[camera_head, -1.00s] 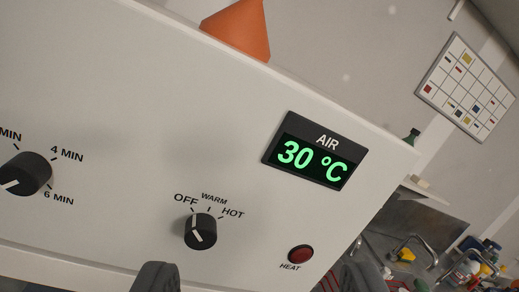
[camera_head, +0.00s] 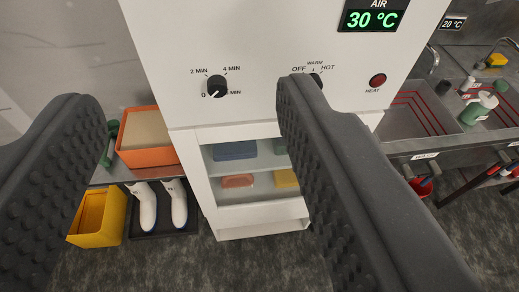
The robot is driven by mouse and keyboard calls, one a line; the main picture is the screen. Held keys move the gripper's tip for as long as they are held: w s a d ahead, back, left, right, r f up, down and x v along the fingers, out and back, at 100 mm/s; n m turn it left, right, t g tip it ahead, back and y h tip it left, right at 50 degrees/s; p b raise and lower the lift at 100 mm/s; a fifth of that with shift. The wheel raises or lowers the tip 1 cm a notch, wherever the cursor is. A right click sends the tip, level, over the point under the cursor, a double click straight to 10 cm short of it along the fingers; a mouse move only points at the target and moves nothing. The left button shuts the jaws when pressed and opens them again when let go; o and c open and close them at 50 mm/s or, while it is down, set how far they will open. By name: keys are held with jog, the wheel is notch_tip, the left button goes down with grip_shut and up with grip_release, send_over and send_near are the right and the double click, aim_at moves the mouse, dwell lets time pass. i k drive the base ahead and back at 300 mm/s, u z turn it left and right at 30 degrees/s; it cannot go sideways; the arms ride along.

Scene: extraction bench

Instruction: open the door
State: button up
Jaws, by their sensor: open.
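The white cabinet (camera_head: 250,100) stands upright ahead, with dials on its upper front. Below them is a white-framed door (camera_head: 262,213) with a clear pane, which appears closed. Blue, green, orange and yellow items show on shelves behind the pane. I see no handle; the door's upper right part is hidden behind my right finger. My gripper (camera_head: 192,98) is open and empty, its dark ridged fingers spread wide. The left finger lies left of the cabinet in the picture, and the right finger overlaps the cabinet front. I cannot tell any contact.
Left of the cabinet, an orange box (camera_head: 145,155) sits on a shelf above a yellow bin (camera_head: 98,215) and white boots (camera_head: 147,205). At right is a steel bench (camera_head: 425,145) with bottles. A small red bucket (camera_head: 421,186) hangs below it. The floor in front is clear.

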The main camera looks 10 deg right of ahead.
aim_at(187, 141)
jog(key=k, duration=1)
jog(key=z, duration=0.8)
jog(key=i, duration=0.85)
jog(key=u, duration=0.75)
